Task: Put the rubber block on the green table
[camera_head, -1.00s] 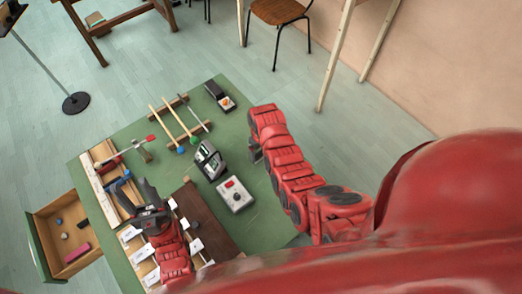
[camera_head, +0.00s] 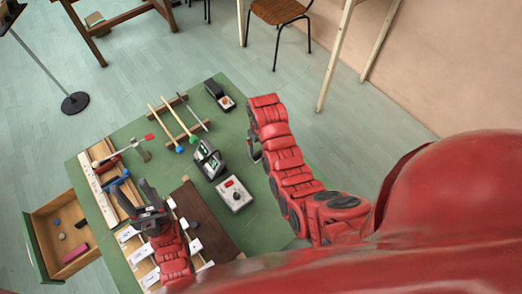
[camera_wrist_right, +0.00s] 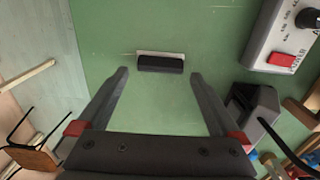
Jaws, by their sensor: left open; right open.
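The green table (camera_head: 262,215) fills the middle of the head view. In the right wrist view, a dark block (camera_wrist_right: 160,63) with a pale strip along it lies on the table, ahead of my open, empty right gripper (camera_wrist_right: 160,82), apart from its fingers. My right gripper (camera_head: 254,147) is partly hidden by its arm in the head view. My left gripper (camera_head: 147,195) is open over the left part of the table. An open drawer (camera_head: 36,235) at the left holds a pink block (camera_head: 75,253) and small dark pieces. I cannot tell which is the rubber block.
A grey box with a red switch (camera_head: 234,194), a black device (camera_head: 208,160), mallets (camera_head: 166,125) on wooden rails and a black case (camera_head: 219,95) stand on the table. A wooden rack (camera_head: 104,180) lines its left edge. Green surface beside the grey box is bare.

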